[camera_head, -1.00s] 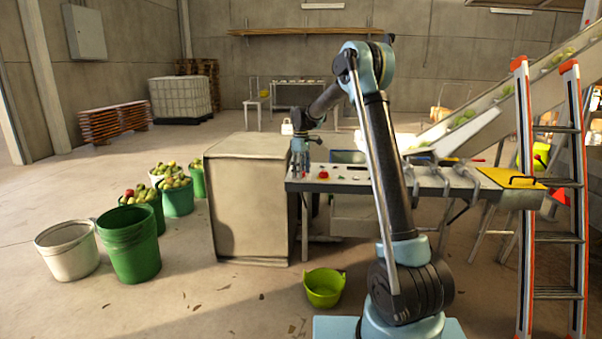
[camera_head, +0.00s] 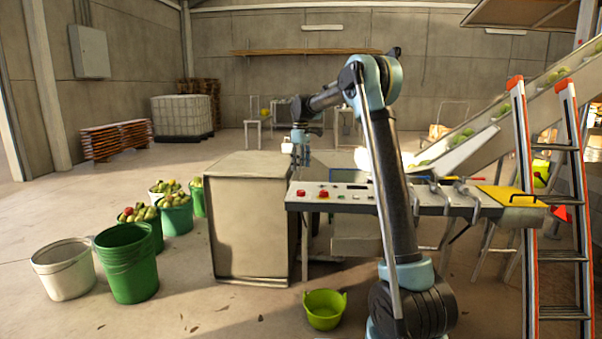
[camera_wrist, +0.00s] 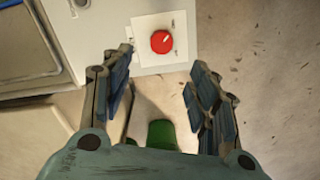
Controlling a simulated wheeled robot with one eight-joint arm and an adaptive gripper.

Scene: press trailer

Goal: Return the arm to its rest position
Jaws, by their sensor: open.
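My gripper (camera_head: 301,158) hangs pointing down above the left end of the press control panel (camera_head: 342,197), clear of its surface. In the wrist view my gripper (camera_wrist: 160,60) has its two blue-grey fingers spread apart with nothing between them. A red knob (camera_wrist: 161,41) on a white square plate shows beyond the fingertips, untouched. Two red controls also show on the panel in the head view, one at the left end (camera_head: 300,193) and one beside it (camera_head: 323,193). My arm is bent, with its elbow high.
A beige cabinet (camera_head: 250,220) stands left of the panel. Green buckets (camera_head: 127,265), a white bucket (camera_head: 65,270) and fruit-filled buckets (camera_head: 175,215) stand on the left floor. A lime tub (camera_head: 324,309) sits in front. A ladder (camera_head: 518,200) and conveyor (camera_head: 470,140) are at right.

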